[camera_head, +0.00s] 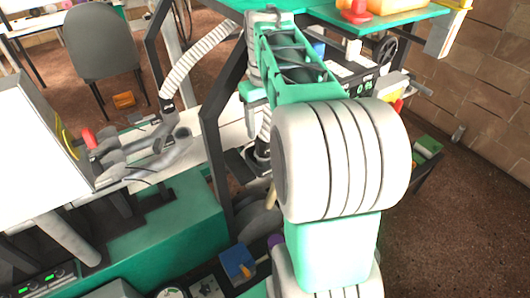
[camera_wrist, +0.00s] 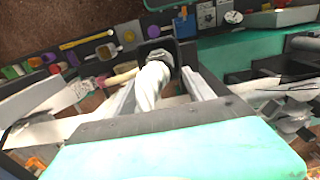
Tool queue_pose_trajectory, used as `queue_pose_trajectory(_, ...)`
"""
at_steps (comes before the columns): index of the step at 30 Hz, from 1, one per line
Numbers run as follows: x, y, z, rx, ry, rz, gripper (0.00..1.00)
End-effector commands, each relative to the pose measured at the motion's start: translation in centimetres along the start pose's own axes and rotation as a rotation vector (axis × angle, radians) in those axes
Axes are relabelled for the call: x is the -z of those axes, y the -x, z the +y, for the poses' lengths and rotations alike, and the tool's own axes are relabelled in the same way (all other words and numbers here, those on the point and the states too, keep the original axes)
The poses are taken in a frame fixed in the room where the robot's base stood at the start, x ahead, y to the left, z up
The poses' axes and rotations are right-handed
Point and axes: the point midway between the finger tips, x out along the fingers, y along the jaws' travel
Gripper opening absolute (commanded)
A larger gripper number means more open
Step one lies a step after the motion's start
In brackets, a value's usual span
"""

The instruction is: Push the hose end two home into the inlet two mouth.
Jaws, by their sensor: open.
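In the wrist view, my gripper (camera_wrist: 157,78) has its two pale fingers apart, one on each side of a white ribbed hose end (camera_wrist: 148,90). The hose runs between the fingers toward a dark, square-rimmed mouth (camera_wrist: 177,52), which looks like the inlet. A grey collar (camera_wrist: 157,56) on the hose's far end sits at or inside that rim. I cannot tell how deep it is or whether the fingers touch the hose. In the head view, my arm covers most of this spot and the fingers cannot be made out.
In the wrist view, a dark panel with colored blocks, such as a purple one (camera_wrist: 153,31), lies beyond the mouth. In the head view, a blue box (camera_head: 238,262) is left of my arm. Another ribbed hose (camera_head: 195,62) hangs by a dark post (camera_head: 215,150). A green bench (camera_head: 140,250) fills the lower left.

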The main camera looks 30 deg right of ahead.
Motion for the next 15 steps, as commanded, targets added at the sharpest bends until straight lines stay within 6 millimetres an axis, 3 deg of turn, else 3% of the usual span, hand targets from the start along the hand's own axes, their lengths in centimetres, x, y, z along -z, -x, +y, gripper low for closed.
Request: queue_pose_trajectory(15,0.0,-2.5,0.0,0.0,0.001,-0.001,0.61)
